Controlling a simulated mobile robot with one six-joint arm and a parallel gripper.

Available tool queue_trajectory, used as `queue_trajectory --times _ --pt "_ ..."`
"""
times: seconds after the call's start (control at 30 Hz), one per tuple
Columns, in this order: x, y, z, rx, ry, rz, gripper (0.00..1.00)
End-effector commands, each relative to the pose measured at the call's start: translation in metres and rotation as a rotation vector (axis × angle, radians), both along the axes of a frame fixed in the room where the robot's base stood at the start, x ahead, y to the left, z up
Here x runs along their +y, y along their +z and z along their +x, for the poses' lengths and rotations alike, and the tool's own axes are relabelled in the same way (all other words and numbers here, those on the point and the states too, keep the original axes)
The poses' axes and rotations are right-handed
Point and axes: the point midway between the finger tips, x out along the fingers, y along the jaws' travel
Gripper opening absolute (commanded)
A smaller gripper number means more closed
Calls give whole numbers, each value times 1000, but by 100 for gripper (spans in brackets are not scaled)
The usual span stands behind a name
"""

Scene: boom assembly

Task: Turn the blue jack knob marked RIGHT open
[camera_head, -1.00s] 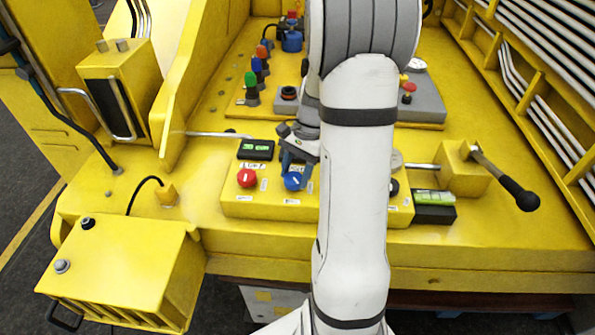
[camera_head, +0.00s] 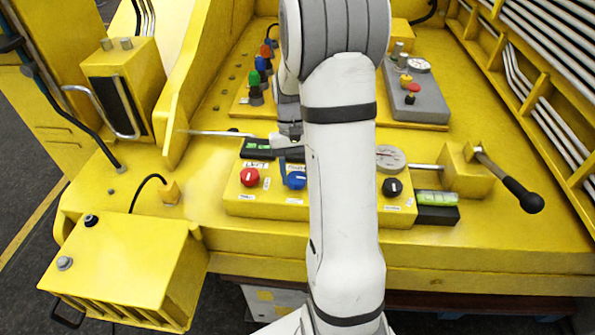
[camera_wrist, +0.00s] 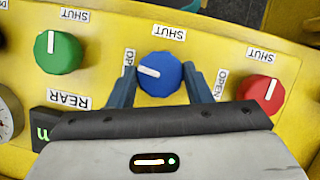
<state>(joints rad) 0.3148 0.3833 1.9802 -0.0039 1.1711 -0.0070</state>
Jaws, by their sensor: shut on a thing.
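The blue jack knob (camera_head: 296,180) sits on the yellow control panel (camera_head: 240,208), right of the red knob. In the wrist view the blue knob (camera_wrist: 160,74) is between the two dark blue fingers of my gripper (camera_wrist: 161,86), which is shut on it. Its white pointer points left, toward a partly hidden label beginning "OP"; an upside-down SHUT label is above it. In the head view my gripper (camera_head: 291,157) reaches it from behind. The name label of this knob is hidden by my gripper in the wrist view.
The red knob (camera_wrist: 258,95) is close on one side, its pointer toward SHUT. The green knob (camera_wrist: 57,52), labelled REAR, is on the other side. A black knob (camera_head: 392,187), a round gauge (camera_head: 390,158) and a lever (camera_head: 510,184) lie right of my arm.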

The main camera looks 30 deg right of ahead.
Motion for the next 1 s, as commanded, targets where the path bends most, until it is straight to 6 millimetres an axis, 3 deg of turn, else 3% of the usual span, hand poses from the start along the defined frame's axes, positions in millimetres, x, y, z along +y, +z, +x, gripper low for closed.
queue_trajectory --times 0.3,0.8,0.83,1.0 --pt "2 -3 -3 11 104 4 22" --pt "1 -2 -3 10 118 4 22" --pt "1 -2 -3 10 118 4 46" --pt "1 -1 -2 6 118 2 60"
